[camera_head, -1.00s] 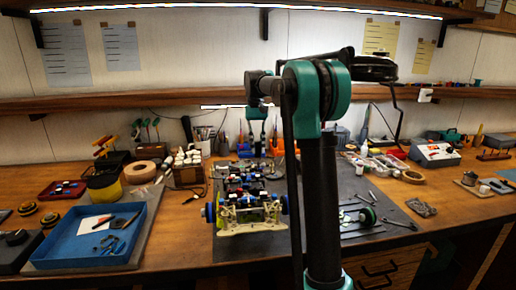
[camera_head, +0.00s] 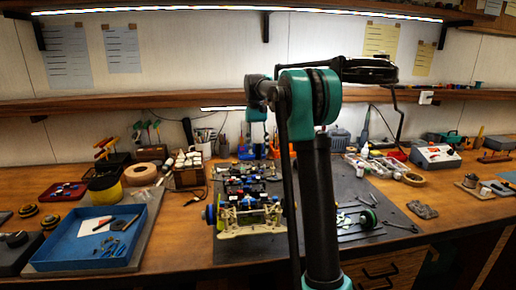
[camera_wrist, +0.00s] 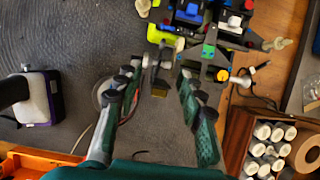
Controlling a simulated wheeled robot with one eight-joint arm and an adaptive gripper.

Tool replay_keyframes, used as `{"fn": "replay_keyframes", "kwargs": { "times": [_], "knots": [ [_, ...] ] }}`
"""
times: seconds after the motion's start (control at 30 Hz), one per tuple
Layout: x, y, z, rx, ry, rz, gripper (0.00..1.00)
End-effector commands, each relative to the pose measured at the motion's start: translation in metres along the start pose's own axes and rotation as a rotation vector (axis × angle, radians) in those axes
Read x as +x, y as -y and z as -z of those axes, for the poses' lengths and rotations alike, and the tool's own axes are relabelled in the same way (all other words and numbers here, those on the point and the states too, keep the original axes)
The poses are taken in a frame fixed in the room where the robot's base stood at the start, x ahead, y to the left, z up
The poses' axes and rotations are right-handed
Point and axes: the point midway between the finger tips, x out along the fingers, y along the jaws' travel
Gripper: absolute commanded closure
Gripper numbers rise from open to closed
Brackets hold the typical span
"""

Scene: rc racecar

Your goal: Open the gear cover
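The RC car (camera_head: 250,208) sits on the dark mat in the middle of the bench, its left wheel blue. In the wrist view, part of the car (camera_wrist: 205,25) shows at the top, with blue, black and yellow-green parts. I cannot pick out the gear cover with certainty in either view. My gripper (camera_wrist: 157,76) is open, its two fingers apart over the mat, short of the car in the picture. In the head view the fingers are not clear.
A blue tray (camera_head: 137,252) with tools is at the left. White bottles in a wooden box (camera_wrist: 238,125) stand right of my gripper in the wrist view. An orange bin (camera_wrist: 40,160) and a purple-edged item (camera_wrist: 55,97) are at the left. A shelf (camera_head: 180,103) runs behind.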

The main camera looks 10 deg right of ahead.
Motion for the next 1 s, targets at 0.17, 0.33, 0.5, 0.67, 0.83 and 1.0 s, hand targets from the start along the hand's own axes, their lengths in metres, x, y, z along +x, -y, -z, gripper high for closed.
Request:
{"fn": "replay_keyframes", "kwargs": {
  "times": [0.17, 0.33, 0.5, 0.67, 0.83, 1.0],
  "knots": [
    [-0.006, 0.000, 0.000, 0.000, 0.000, 0.000, 0.61],
    [-0.030, 0.000, 0.000, 0.000, 0.000, 0.000, 0.61],
    [-0.063, 0.000, 0.000, 0.000, 0.000, 0.000, 0.61],
    [-0.090, 0.000, 0.001, 0.000, 0.000, 0.000, 0.61],
    [-0.109, 0.000, 0.001, 0.000, 0.000, 0.000, 0.61],
    [-0.118, 0.000, 0.001, 0.000, 0.000, 0.000, 0.61]
  ]
}}
